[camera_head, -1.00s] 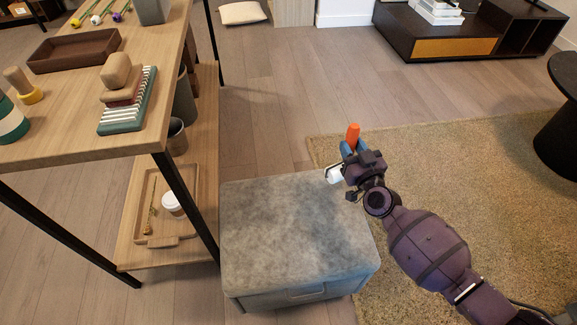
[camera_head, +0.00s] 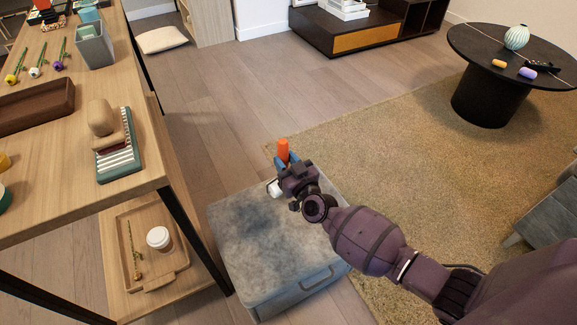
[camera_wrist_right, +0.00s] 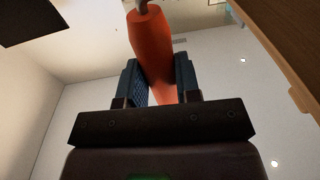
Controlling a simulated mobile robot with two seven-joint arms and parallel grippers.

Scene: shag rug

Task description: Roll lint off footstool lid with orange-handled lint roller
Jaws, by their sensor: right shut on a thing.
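The lint roller has an orange handle (camera_head: 283,150), which stands up between the fingers of my right gripper (camera_head: 287,164). Its white roller head (camera_head: 275,189) shows just below and left of the gripper, over the far edge of the footstool. In the right wrist view the orange handle (camera_wrist_right: 154,50) is held between both blue finger pads (camera_wrist_right: 160,82). The footstool lid (camera_head: 265,235) is grey, with darker mottled patches. I cannot tell whether the roller head touches the lid. My left gripper is out of view.
A wooden shelf table (camera_head: 70,165) stands close at the left of the footstool, with a tray (camera_head: 180,280) and a cup (camera_head: 159,239) on its lower shelf. A tan rug (camera_head: 420,140) lies to the right. A black round table (camera_head: 485,95) stands at the back right.

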